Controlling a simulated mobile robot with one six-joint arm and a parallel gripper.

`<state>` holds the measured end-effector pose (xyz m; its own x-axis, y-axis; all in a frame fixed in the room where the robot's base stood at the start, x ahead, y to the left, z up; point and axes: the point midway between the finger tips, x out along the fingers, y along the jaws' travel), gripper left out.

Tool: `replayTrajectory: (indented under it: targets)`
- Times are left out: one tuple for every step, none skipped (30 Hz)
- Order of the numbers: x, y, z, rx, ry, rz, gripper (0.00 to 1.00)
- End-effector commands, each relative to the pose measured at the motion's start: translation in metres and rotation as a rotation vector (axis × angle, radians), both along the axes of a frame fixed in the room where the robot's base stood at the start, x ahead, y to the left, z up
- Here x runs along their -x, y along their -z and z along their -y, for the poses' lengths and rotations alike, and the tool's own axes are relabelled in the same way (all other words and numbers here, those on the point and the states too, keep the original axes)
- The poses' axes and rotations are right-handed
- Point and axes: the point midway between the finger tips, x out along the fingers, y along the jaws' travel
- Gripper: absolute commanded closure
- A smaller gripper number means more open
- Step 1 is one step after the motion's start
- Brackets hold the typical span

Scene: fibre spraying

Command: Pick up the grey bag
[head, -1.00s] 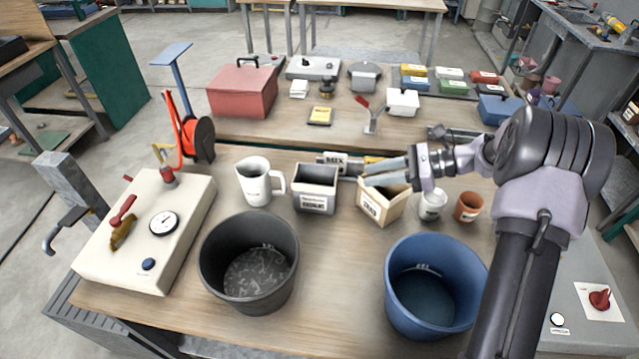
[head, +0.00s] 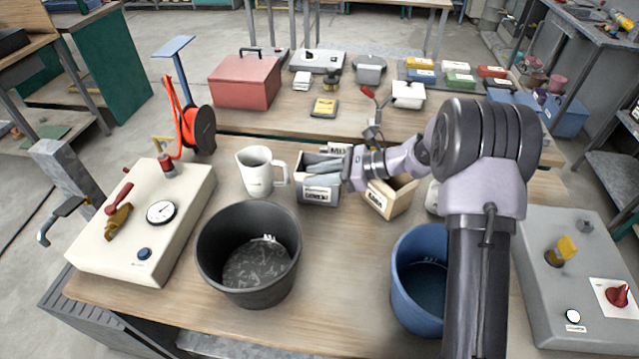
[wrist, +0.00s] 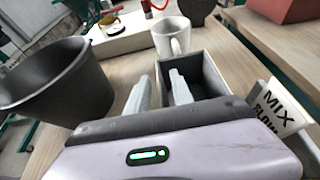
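I cannot make out a separate grey bag in either view. A grey open-topped box (head: 318,193) with a white label stands upright on the near table, between the white mug (head: 258,172) and a cream-and-wood box (head: 390,200). It also shows in the wrist view (wrist: 222,74), with a dark inside whose contents I cannot tell. My gripper (head: 312,173) is over the grey box in the head view and hides part of its top.
A black bucket (head: 207,255) and a blue bucket (head: 404,285) stand in front. A cream gauge machine (head: 185,205) is at left, a grey control box (head: 555,300) at right. A MIX SLOW card (wrist: 277,108) stands close beside the grey box.

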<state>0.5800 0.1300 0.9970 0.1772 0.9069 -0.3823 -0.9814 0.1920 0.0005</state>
Motion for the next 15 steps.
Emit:
replayTrajectory:
  targets:
    - [0.0,-0.0002,0.0001,0.0,0.0,0.0,0.83]
    - [0.0,-0.0002,0.0001,0.0,0.0,0.0,0.89]
    - [0.0,-0.0002,0.0002,0.0,0.0,0.0,0.96]
    - [0.0,-0.0002,0.0002,0.0,0.0,0.0,1.0]
    - [0.0,-0.0002,0.0002,0.0,0.0,0.0,1.0]
    - [0.0001,-0.0002,0.0003,0.0,0.0,0.0,1.0]
    - [0.0001,-0.0002,0.0003,0.0,0.0,0.0,1.0]
    - [0.0001,-0.0002,0.0003,0.0,0.0,0.001,1.0]
    - [0.0001,-0.0002,0.0004,0.0,0.0,0.0,1.0]
    - [0.0001,-0.0002,0.0005,0.0,0.0,0.0,1.0]
    - [0.0001,-0.0002,0.0005,0.0,0.0,0.001,1.0]
    - [0.0001,-0.0002,0.0005,0.0,0.0,0.001,1.0]
    - [0.0001,-0.0002,0.0005,0.0,0.0,0.001,1.0]
    - [0.0001,-0.0002,0.0005,0.0,0.0,0.001,1.0]
    - [0.0001,-0.0002,0.0005,0.0,0.0,0.001,1.0]
